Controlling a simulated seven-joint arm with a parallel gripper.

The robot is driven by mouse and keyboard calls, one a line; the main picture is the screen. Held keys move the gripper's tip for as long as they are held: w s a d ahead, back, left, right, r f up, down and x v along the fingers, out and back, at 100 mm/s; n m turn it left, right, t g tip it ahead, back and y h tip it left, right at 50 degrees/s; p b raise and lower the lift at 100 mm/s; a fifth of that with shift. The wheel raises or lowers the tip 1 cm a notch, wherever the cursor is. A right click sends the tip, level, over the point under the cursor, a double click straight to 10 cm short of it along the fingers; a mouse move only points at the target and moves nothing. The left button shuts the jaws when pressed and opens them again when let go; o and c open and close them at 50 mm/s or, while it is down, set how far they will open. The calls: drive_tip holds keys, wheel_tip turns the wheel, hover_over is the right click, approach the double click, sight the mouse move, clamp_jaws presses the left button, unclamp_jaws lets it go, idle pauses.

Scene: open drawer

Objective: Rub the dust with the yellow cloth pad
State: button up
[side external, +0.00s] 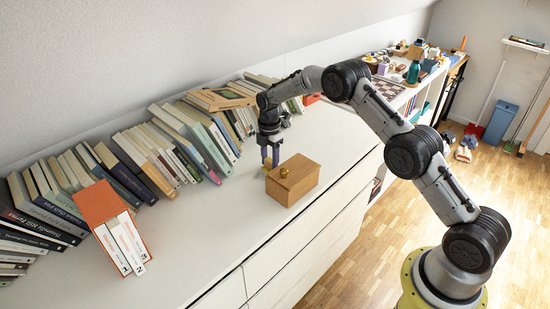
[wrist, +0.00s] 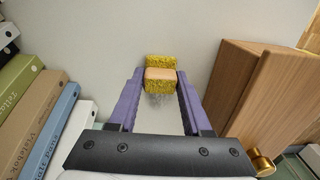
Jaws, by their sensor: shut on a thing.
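The yellow cloth pad (wrist: 161,62) is a speckled yellow block with a pale orange middle, held between the two purple fingers of my gripper (wrist: 161,84). In the side view my gripper (side external: 270,158) points down at the white cabinet top, beside the wooden box. The pad (side external: 265,170) shows there only as a small yellow bit at the fingertips, low at the surface. Whether it touches the surface I cannot tell. Faint grey specks that look like dust (wrist: 158,98) show just on the near side of the pad in the wrist view; the pad and fingers may hide more.
A wooden box (side external: 293,182) with a brass knob stands close to the right of my gripper; it also shows in the wrist view (wrist: 262,95). A row of books (side external: 160,150) lines the wall behind.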

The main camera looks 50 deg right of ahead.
sight(252, 179)
drive_tip(key=shift+a+f, duration=0.1)
drive_tip(key=shift+a, duration=3.45)
drive_tip(key=shift+w, duration=0.3)
drive_tip(key=shift+w+d, duration=0.2)
drive_tip(key=shift+w, duration=0.05)
drive_tip(key=shift+d, duration=5.65)
drive_tip(key=shift+a, duration=5.85)
wheel_tip(252, 179, up, 8)
drive_tip(key=shift+d, duration=0.1)
